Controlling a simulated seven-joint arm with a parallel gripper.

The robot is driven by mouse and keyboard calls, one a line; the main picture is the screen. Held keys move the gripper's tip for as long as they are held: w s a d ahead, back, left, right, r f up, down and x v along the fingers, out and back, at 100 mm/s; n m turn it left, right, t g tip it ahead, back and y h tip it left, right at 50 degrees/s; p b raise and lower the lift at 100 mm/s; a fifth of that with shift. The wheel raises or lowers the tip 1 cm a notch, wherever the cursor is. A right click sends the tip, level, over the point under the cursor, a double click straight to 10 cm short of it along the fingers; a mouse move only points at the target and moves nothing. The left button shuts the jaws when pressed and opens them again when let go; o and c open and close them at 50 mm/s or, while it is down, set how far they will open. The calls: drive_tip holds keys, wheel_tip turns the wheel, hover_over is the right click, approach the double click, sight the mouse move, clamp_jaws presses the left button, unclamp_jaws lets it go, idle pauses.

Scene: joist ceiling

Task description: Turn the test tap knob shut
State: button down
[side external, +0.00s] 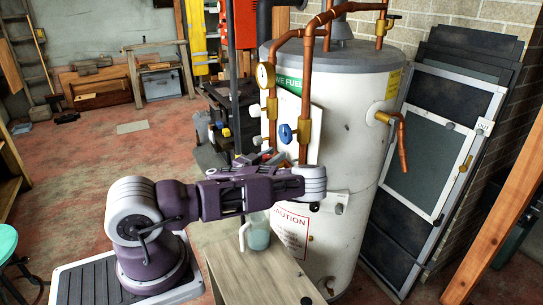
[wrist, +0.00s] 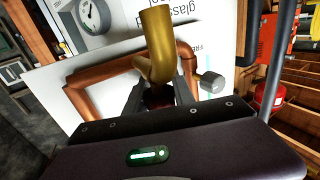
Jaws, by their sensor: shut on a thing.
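In the wrist view, the two dark fingers of my gripper (wrist: 160,88) close from both sides on a small dark reddish knob (wrist: 156,98), which I take to be the test tap knob. A curved brass spout (wrist: 158,40) rises just beyond it and hides part of what lies behind. How far the knob is turned cannot be told. In the side view, my gripper end (side external: 313,185) is against the front of the white tank (side external: 345,125), below the copper pipe. The fingers and knob are hidden there by my wrist.
A clear jug (side external: 258,236) stands on a wooden bench (side external: 262,278) below my arm. Copper pipes (side external: 306,85), a gauge (side external: 265,75) and a blue valve knob (side external: 286,132) are close above. A grey knob (wrist: 212,82) sits right of the fingers.

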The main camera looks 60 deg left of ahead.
drive_tip(key=shift+d+m+t+h, duration=0.2)
drive_tip(key=shift+m+t+h, duration=0.2)
drive_tip(key=shift+m+h, duration=0.6)
drive_tip(key=shift+w+h, duration=0.1)
drive_tip(key=shift+h, duration=0.2)
drive_tip(key=c, duration=1.1)
unclamp_jaws()
drive_tip(key=shift+o, duration=0.2)
drive_tip(key=shift+r, duration=0.1)
wheel_tip(320, 180, up, 10)
drive_tip(key=shift+f, duration=0.1)
